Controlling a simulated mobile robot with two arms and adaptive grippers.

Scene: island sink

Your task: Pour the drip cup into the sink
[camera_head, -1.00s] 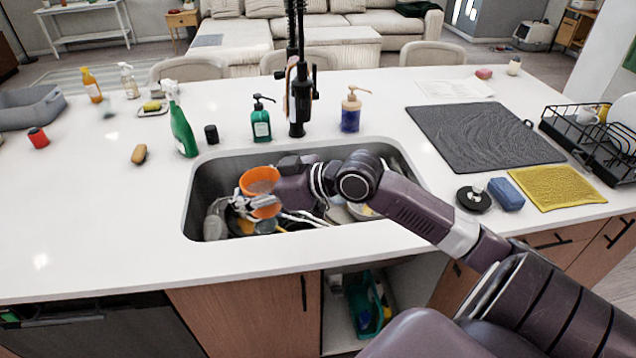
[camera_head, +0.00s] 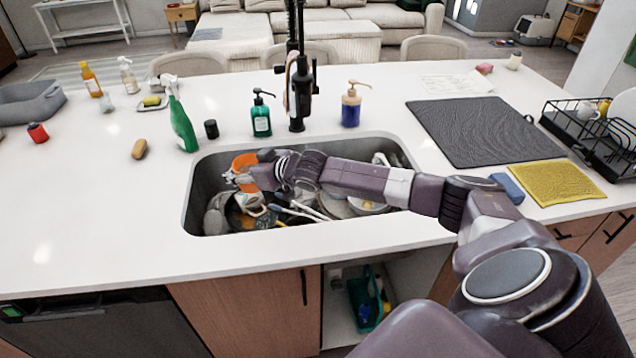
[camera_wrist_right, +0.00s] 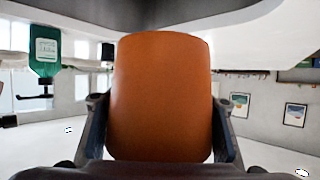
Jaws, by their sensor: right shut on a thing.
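The orange drip cup (camera_head: 245,161) is over the left part of the sink, partly hidden by my right gripper (camera_head: 250,182). In the right wrist view the cup (camera_wrist_right: 160,95) stands between the two fingers, and the gripper (camera_wrist_right: 160,125) is shut on it. That view is upside down, so the wrist is rolled over and the cup appears tipped. Its opening and any liquid cannot be seen. The sink (camera_head: 196,190) is dark and set into the white island. My left gripper is not in view.
Dishes and utensils, including a pan (camera_head: 236,214), fill the sink floor. Behind the sink stand a black faucet (camera_head: 298,100), a green soap pump (camera_head: 261,120) and a blue soap bottle (camera_head: 350,108). A green spray bottle (camera_head: 181,125) is at the back left. The left counter front is clear.

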